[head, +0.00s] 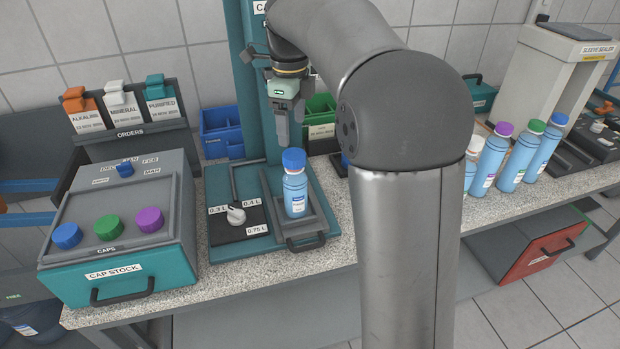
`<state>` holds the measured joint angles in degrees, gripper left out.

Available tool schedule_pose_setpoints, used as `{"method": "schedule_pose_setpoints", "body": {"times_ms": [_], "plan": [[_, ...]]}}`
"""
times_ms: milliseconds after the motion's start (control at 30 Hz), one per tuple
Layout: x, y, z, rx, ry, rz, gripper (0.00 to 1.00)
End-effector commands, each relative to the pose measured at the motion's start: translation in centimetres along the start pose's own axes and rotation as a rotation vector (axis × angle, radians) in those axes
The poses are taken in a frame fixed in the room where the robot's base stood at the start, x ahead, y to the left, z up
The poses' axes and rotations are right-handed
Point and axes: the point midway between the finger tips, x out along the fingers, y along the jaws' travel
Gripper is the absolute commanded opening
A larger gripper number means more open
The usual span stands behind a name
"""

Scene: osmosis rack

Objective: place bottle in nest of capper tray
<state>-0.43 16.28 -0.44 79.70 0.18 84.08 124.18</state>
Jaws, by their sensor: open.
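A light-blue bottle with a blue cap (296,193) stands upright on the capper tray (315,222), the grey raised part at the right of the teal capper base. It appears to sit in the tray's nest, but its bottom edge is partly hidden by the tray's front. My gripper (283,140) hangs pointing down behind and slightly left of the bottle's cap in the picture. It appears apart from the bottle and empty, with its fingers seen nearly edge-on.
The cap stock box (120,235) stands at the left, with the orders rack (135,125) behind. Several capped bottles (515,157) stand at the right. Blue bins (220,130) are behind. My arm hides the counter's middle.

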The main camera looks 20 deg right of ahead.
Motion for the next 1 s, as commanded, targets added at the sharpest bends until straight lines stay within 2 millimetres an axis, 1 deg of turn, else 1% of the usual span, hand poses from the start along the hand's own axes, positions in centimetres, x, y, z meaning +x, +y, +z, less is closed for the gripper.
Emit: {"method": "schedule_pose_setpoints", "body": {"times_ms": [67,133,167,267,367,400,467,500,600,700,800,833,900,1000], "plan": [[0.0,0.2,-0.1,-0.021,0.0,0.0,0.77],[0.3,1.0,-0.6,-0.091,-0.001,0.0,0.77],[0.5,1.5,-0.9,-0.141,-0.002,-0.001,0.77],[1.8,4.2,-2.6,-0.397,-0.005,-0.005,0.77],[3.9,8.0,-4.9,-0.75,-0.007,-0.011,0.77],[4.9,9.6,-6.0,-0.901,-0.007,-0.015,0.77],[6.5,12.1,-7.5,-1.124,-0.007,-0.022,0.77],[7.7,13.7,-8.6,-1.27,-0.006,-0.025,0.77],[10.6,17.6,-11.2,-1.607,-0.001,-0.034,0.77],[13.1,20.7,-13.3,-1.877,0.005,-0.04,0.77],[14.9,22.7,-14.7,-2.062,0.011,-0.045,0.77],[15.3,23.2,-15.0,-2.1,0.012,-0.045,0.77],[15.9,23.8,-15.4,-2.16,0.014,-0.047,0.77],[16.1,24.1,-15.6,-2.193,0.015,-0.046,0.77]]}}
